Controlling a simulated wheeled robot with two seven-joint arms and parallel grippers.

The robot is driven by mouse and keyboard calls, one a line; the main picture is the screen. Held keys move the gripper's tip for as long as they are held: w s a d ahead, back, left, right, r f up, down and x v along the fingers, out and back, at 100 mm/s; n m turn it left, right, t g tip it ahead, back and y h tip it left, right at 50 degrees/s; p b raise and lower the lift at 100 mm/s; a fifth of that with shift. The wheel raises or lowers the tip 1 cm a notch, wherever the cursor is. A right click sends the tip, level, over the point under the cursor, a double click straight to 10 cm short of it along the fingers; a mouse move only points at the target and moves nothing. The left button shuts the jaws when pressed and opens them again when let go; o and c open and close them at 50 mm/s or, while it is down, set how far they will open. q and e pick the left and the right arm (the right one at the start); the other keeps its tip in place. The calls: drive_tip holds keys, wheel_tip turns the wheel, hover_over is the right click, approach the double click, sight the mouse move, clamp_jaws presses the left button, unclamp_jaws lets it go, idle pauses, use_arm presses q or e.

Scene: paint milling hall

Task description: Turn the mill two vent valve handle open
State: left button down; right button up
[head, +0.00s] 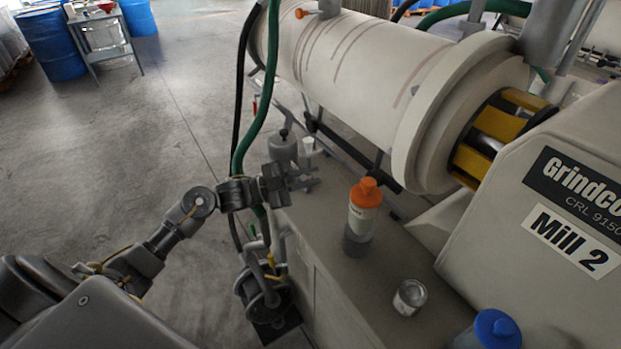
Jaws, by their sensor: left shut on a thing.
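Mill two is the large pale cylinder (345,50) beside a housing with a "Mill 2" plate (568,240). A grey valve fitting (284,149) stands at the edge of the pale bench, left of the cylinder. My left gripper (291,181) is at this fitting, its dark fingers shut on a small part that looks like the vent valve handle. The fingers mostly hide this part, so its angle cannot be told. My right gripper is not in view.
An orange-capped bottle (361,211), an open tin (409,297) and a blue-lidded container (492,330) stand on the bench to the right. A green hose (258,120) and a black hose hang behind my left gripper. Blue drums (52,45) stand far off; the floor at left is clear.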

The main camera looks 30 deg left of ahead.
use_arm(q)
drive_tip(key=n+t+p, duration=0.1)
drive_tip(key=n, duration=0.1)
drive_tip(key=w+a+r+n+t+p, duration=0.1)
drive_tip(key=n, duration=0.2)
drive_tip(key=a+n+t+p, duration=0.1)
drive_tip(key=n, duration=0.2)
drive_tip(key=shift+w+a+r+t+y+p, duration=0.25)
drive_tip(key=shift+t+y+p, duration=0.05)
drive_tip(key=shift+t+y, duration=0.1)
drive_tip(key=shift+w+a+n+t+p, duration=0.15)
drive_tip(key=shift+a+n+t+p, duration=0.15)
drive_tip(key=shift+n, duration=0.7)
drive_tip(key=shift+y, duration=0.4)
drive_tip(key=c, duration=1.4)
unclamp_jaws()
drive_tip(key=shift+a, duration=0.1)
drive_tip(key=shift+f, duration=0.1)
